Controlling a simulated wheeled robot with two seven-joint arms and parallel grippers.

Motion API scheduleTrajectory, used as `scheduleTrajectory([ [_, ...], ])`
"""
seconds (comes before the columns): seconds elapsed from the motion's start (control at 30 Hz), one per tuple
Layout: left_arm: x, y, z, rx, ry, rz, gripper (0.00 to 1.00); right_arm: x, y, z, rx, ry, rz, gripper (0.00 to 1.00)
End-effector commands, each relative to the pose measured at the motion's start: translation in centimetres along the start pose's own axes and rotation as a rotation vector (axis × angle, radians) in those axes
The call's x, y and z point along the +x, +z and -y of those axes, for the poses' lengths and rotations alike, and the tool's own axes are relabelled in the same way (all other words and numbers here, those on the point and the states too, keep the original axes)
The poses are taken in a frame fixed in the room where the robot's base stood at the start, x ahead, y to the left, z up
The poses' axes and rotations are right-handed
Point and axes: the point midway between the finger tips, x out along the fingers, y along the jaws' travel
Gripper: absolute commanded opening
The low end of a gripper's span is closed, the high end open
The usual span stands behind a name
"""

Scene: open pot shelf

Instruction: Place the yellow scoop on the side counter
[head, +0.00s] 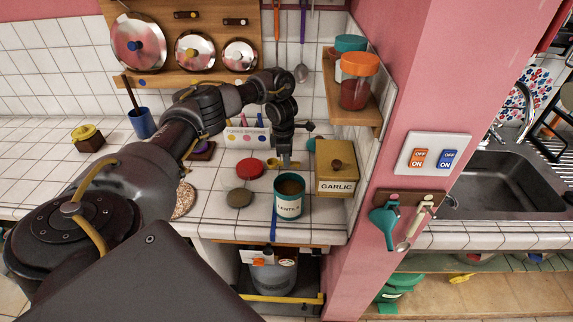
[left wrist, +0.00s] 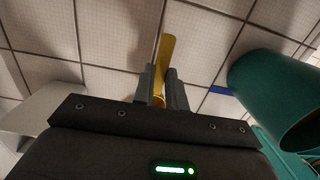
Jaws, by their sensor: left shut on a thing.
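My left gripper (head: 285,158) reaches down over the white tiled counter (head: 225,222), just behind the teal lentils canister. In the left wrist view its fingers (left wrist: 161,88) are shut on the yellow scoop (left wrist: 167,52). A narrow yellow length of it sticks out past the fingertips over the tiles; the rest is hidden by the fingers and gripper body. My right gripper is not in view.
The lentils canister (head: 289,204) stands open at the counter's front edge and also shows in the left wrist view (left wrist: 272,98). A yellow garlic box (head: 336,184) is to its right. A red lid (head: 250,169) and a grey-green lid (head: 239,198) lie left. A jar shelf (head: 372,118) overhangs.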

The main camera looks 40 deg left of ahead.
Motion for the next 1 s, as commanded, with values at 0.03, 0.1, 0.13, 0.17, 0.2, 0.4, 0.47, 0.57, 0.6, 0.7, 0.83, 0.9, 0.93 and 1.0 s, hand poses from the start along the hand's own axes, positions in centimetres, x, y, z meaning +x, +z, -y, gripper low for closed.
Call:
scheduleTrajectory([
  [0.03,1.3,-0.1,0.2,-0.001,-0.004,-0.001,0.00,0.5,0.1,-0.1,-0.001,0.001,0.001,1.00],
  [0.1,1.9,-0.2,0.1,-0.001,-0.003,-0.002,0.00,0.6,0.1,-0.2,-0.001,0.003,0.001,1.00],
  [0.13,2.1,-0.2,0.1,-0.001,-0.003,-0.002,0.00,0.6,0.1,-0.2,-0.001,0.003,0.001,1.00],
  [0.17,2.1,-0.2,0.1,-0.001,-0.002,-0.001,0.00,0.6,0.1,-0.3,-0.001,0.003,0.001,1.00],
  [0.2,2.1,-0.2,0.1,0.000,-0.002,0.000,0.00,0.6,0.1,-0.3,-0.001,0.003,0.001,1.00],
  [0.4,2.1,-0.2,0.1,0.000,-0.001,-0.001,0.00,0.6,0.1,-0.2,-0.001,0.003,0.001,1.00],
  [0.47,2.2,-0.2,0.1,0.000,-0.001,-0.001,0.00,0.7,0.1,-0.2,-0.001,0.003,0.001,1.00],
  [0.57,2.6,-0.3,0.1,0.000,-0.001,-0.001,0.00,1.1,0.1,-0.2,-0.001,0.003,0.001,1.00],
  [0.6,2.7,-0.3,0.1,0.000,-0.001,-0.001,0.00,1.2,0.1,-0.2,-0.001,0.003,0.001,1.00],
  [0.7,2.5,-0.3,0.1,0.000,-0.001,-0.001,0.25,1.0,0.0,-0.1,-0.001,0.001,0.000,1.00],
  [0.83,2.5,-0.3,0.1,0.000,-0.001,-0.001,0.35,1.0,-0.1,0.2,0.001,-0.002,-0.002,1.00],
  [0.9,2.5,-0.3,0.1,0.000,-0.001,-0.001,0.35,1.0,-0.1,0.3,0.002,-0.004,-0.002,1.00],
  [0.93,2.5,-0.3,0.1,0.000,-0.001,-0.001,0.35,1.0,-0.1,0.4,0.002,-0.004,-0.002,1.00],
  [1.0,2.5,-0.3,0.1,0.000,-0.001,-0.001,0.35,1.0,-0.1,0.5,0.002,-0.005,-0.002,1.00],
])
